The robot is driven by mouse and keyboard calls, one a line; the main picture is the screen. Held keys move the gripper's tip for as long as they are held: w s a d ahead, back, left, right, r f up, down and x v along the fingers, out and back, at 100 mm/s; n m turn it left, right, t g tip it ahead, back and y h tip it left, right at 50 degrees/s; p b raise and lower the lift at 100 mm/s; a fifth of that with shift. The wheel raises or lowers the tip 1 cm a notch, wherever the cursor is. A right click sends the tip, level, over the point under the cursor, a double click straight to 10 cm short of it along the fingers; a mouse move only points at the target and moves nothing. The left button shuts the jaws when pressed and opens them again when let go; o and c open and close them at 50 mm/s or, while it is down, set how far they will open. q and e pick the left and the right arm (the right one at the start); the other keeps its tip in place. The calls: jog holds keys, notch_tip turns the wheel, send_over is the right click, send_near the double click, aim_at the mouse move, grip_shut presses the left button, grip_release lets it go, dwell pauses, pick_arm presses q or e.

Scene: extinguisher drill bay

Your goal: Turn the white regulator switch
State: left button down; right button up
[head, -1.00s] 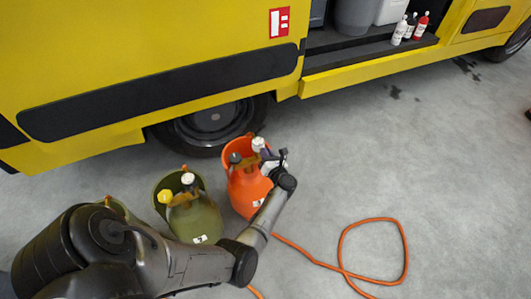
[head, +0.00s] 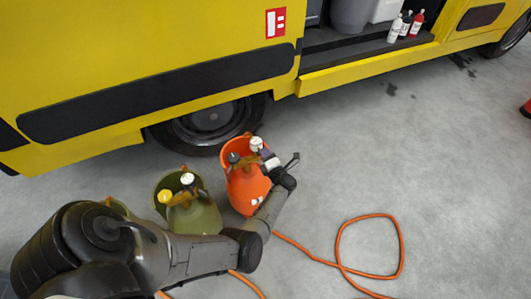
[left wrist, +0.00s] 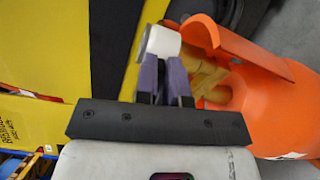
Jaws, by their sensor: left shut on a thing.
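The white regulator switch (head: 257,144) sits at the top of the orange gas cylinder (head: 246,185). In the left wrist view the switch (left wrist: 160,41) is a short white cylinder at the tips of my left gripper (left wrist: 163,66). The purple fingers are close together and shut on it. In the head view my left gripper (head: 265,154) reaches the switch from the lower right, and my wrist partly hides the cylinder's right side. The orange collar (left wrist: 255,50) curves around to the right of the fingers. My right gripper is in neither view.
An olive green cylinder (head: 196,215) stands left of the orange one, close to my arm. The yellow vehicle (head: 150,50) and its wheel (head: 212,125) are just behind. An orange hose (head: 340,240) lies looped on the floor. Open floor extends to the right.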

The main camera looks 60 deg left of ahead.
pick_arm(q)
jog(key=shift+f+m, duration=0.1)
jog(key=shift+m, duration=1)
jog(key=c, duration=1.2)
grip_release()
